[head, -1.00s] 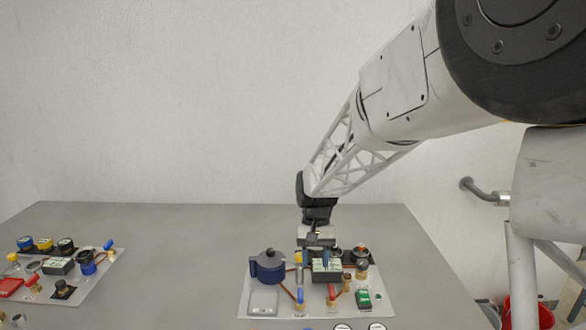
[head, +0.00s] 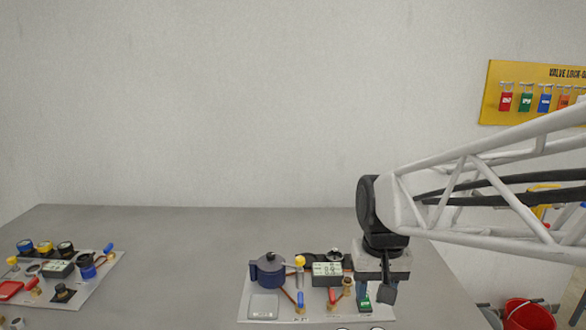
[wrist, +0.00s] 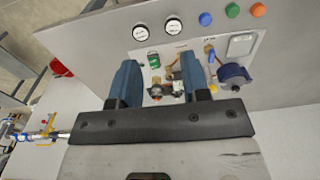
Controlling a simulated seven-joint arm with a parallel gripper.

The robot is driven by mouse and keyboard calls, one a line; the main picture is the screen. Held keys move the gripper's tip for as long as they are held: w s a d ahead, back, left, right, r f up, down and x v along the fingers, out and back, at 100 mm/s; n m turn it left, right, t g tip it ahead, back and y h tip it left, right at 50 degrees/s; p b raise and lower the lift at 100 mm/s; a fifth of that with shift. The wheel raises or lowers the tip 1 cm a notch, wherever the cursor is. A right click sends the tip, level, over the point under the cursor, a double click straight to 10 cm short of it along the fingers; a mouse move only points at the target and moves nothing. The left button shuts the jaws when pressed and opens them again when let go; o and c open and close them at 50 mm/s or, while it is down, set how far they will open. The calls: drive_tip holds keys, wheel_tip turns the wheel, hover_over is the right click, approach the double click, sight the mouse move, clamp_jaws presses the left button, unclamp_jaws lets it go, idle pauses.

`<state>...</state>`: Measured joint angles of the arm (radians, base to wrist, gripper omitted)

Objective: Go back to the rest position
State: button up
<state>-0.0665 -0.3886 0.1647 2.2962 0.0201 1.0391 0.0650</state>
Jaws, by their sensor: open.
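My gripper (wrist: 160,85) shows in the wrist view with its two blue fingers spread apart and nothing between them. In the head view my gripper (head: 382,290) hangs at the right edge of the right board (head: 245,312), in front of part of it; its fingertips are hard to make out there. The board carries a dark blue pot-like vessel (head: 268,269), a green-and-white block (head: 327,271), blue-handled and red-handled valves and a green switch (head: 365,303). The vessel also shows in the wrist view (wrist: 232,75).
A second board (head: 92,290) with similar valves lies at the left of the grey table (head: 180,260). The table between the boards is clear. A yellow lock-out board (head: 490,92) hangs on the wall at right. A red bucket (head: 530,315) stands beyond the table's right edge.

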drive_tip(key=s+d+t, duration=0.2)
drive_tip(key=s+d, duration=0.1)
drive_tip(key=s, duration=0.9)
drive_tip(key=shift+s+d+f, duration=0.2)
drive_tip(key=shift+d, duration=0.05)
